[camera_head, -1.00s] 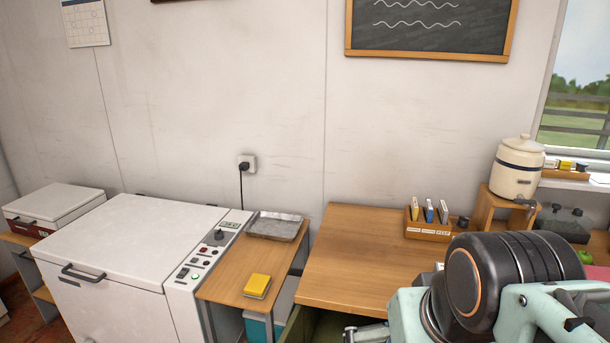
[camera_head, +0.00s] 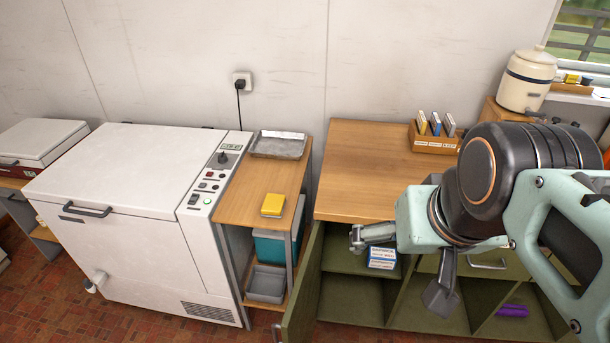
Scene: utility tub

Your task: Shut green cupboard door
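The green cupboard (camera_head: 352,300) stands under a wooden top, and its front is open on several compartments. Its green door (camera_head: 302,290) stands open at the left side, swung out towards me. A small metal handle (camera_head: 275,333) shows on the door's outer side at the bottom edge of the picture. My gripper (camera_head: 372,235) is in front of the cupboard's upper part, right of the door and apart from it. Metal and dark grey parts show at its end, but my wrist hides much of it, and I cannot tell its opening. I see nothing held.
Blue-white boxes (camera_head: 382,257) and a purple roll (camera_head: 512,311) lie inside the cupboard. A shelf unit (camera_head: 240,205) with a yellow sponge (camera_head: 273,204) and a white chest (camera_head: 120,190) stand left of the door. Red tiled floor (camera_head: 200,325) shows in front.

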